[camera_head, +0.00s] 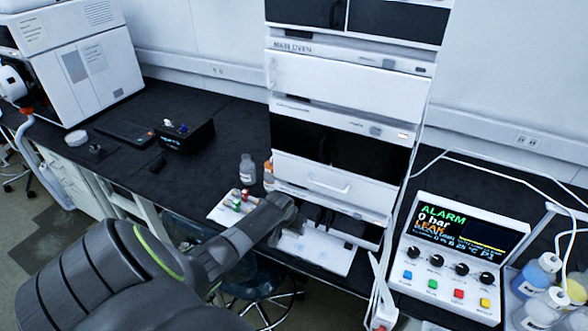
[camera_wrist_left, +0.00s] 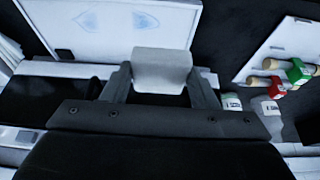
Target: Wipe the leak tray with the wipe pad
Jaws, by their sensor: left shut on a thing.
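The leak tray (camera_head: 335,262) is a flat white tray at the foot of the instrument stack. In the left wrist view the leak tray (camera_wrist_left: 115,42) fills the top left and bears two pale blue wet marks. My left gripper (camera_head: 289,222) reaches in from the left, over the tray's near left part. In the wrist view my left gripper (camera_wrist_left: 162,86) is shut on the wipe pad (camera_wrist_left: 162,66), a white block between its fingers. The pad overlaps the tray's edge in that view; I cannot tell whether it touches the tray. My right gripper is not in view.
A white board (camera_head: 223,208) with red- and green-capped vials lies left of the tray. A clear bottle (camera_head: 247,170) stands behind it. The control box (camera_head: 455,255) at right reads ALARM and LEAK. Bottles (camera_head: 540,280) stand far right.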

